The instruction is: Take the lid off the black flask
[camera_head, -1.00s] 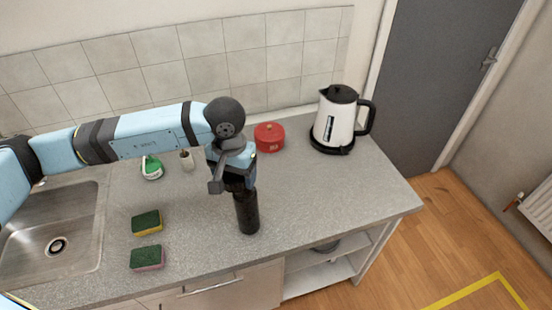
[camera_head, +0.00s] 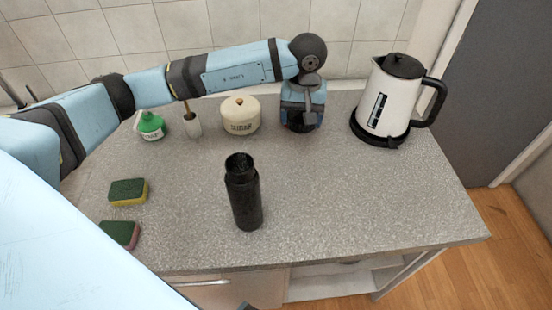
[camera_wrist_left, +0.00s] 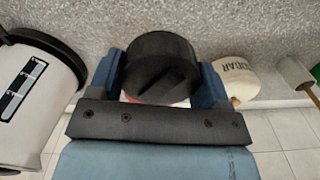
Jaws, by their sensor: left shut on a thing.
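The black flask (camera_head: 243,195) stands upright on the grey worktop in the head view, its mouth open and uncovered. My left gripper (camera_head: 299,127) is away from it, at the back of the worktop to the flask's right. In the left wrist view, my left gripper (camera_wrist_left: 160,82) is shut on the round black lid (camera_wrist_left: 160,62), which sits between its two blue fingers. In the head view the gripper hides the lid, and I cannot tell how high it is above the worktop. My right gripper is not in view.
A white kettle (camera_head: 390,97) stands right of my left gripper. A sugar jar (camera_head: 241,115), a small pot (camera_head: 192,125) and a green bottle (camera_head: 151,126) stand left of it. Two sponges (camera_head: 128,190) (camera_head: 121,234) lie at left. The worktop right of the flask is clear.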

